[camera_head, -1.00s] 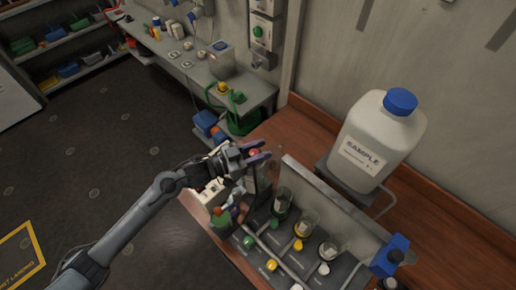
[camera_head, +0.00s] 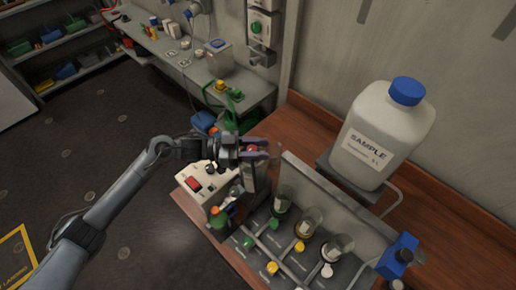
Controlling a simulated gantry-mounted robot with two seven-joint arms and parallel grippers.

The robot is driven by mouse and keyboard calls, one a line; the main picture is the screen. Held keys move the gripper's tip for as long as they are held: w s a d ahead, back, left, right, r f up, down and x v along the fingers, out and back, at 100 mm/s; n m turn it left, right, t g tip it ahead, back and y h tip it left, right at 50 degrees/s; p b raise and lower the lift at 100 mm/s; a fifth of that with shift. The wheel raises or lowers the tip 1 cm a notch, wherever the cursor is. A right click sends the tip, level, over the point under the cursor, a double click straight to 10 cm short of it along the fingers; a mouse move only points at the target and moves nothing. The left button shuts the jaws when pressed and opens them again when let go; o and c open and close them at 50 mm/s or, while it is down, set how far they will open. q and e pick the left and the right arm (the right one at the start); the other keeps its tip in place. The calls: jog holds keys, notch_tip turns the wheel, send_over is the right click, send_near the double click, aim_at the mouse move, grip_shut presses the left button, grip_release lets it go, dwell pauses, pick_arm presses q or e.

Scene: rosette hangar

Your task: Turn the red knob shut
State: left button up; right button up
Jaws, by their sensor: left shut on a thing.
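The red knob (camera_head: 252,149) shows as a small patch of red between the fingers of my left gripper (camera_head: 258,150), at the left end of the bench rig. The gripper is shut on it from the left, and its fingers hide most of the knob. How far the knob is turned cannot be told. The dark upright (camera_head: 257,180) below the gripper is partly covered by it. My right gripper is not in view.
A rig with several glass cups and yellow, green and white knobs (camera_head: 301,246) stands right of the gripper. A white box with a red switch (camera_head: 194,183) is close below my wrist. A large SAMPLE bottle (camera_head: 385,130) stands behind the metal panel (camera_head: 325,205).

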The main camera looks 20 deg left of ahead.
pick_arm(q)
jog(key=o, duration=1)
jog(key=shift+d, duration=0.1)
jog(key=shift+c, duration=0.2)
jog(key=shift+s+a, duration=0.2)
jog(key=shift+a, duration=0.45)
jog(key=b+v, duration=0.1)
jog(key=v, duration=0.8)
jog(key=shift+a+b, duration=0.2)
jog(key=shift+b, duration=0.15)
jog(key=shift+s+r, duration=0.1)
